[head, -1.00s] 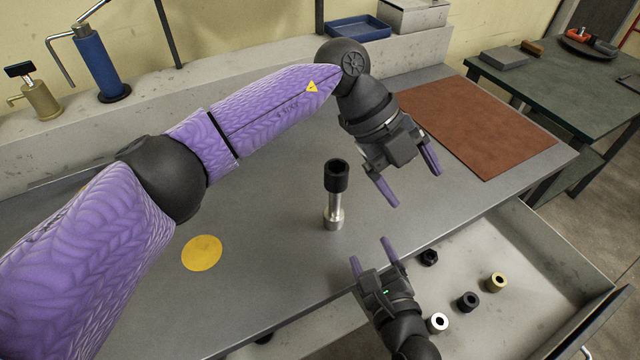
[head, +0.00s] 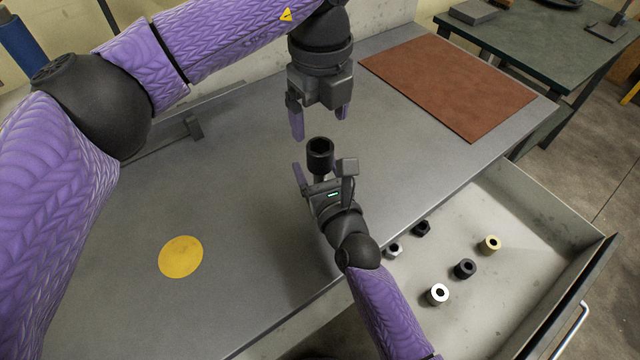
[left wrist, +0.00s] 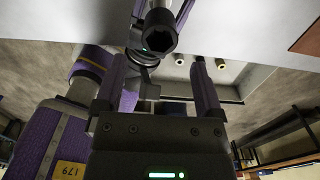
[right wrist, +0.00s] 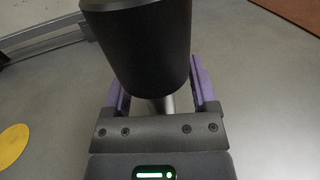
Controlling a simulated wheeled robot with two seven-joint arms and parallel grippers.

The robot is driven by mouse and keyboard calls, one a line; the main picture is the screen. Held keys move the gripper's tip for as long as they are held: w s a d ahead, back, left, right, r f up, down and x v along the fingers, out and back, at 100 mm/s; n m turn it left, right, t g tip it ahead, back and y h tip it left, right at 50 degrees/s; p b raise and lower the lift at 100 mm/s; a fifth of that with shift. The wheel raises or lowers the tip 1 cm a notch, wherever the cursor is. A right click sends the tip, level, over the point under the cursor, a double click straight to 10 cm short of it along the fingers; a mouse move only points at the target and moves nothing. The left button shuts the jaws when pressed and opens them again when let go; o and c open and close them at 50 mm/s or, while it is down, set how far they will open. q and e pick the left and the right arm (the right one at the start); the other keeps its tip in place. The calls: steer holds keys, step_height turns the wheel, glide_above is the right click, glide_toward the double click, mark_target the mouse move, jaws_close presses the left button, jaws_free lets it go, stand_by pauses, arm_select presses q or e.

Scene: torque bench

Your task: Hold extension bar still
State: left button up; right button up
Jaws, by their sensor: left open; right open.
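The extension bar (right wrist: 172,104) is a silver shaft standing upright on the grey bench, with a black socket (head: 320,152) on its top. In the right wrist view the black socket (right wrist: 140,45) fills the upper middle. My right gripper (head: 323,180) is open, its fingers on either side of the bar below the socket; contact cannot be told. My left gripper (head: 320,122) is open and empty, just behind and above the socket. The left wrist view shows the socket's open top (left wrist: 160,35) ahead of its fingers. The bar's lower part is hidden by my right gripper in the head view.
A yellow disc (head: 180,257) lies on the bench (head: 240,200) at left, and a brown mat (head: 450,85) at back right. An open drawer (head: 520,215) at right holds several sockets, including a gold one (head: 489,245). The bench's middle left is clear.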

steer(key=shift+w, duration=0.1)
jaws_close()
stand_by(1.3)
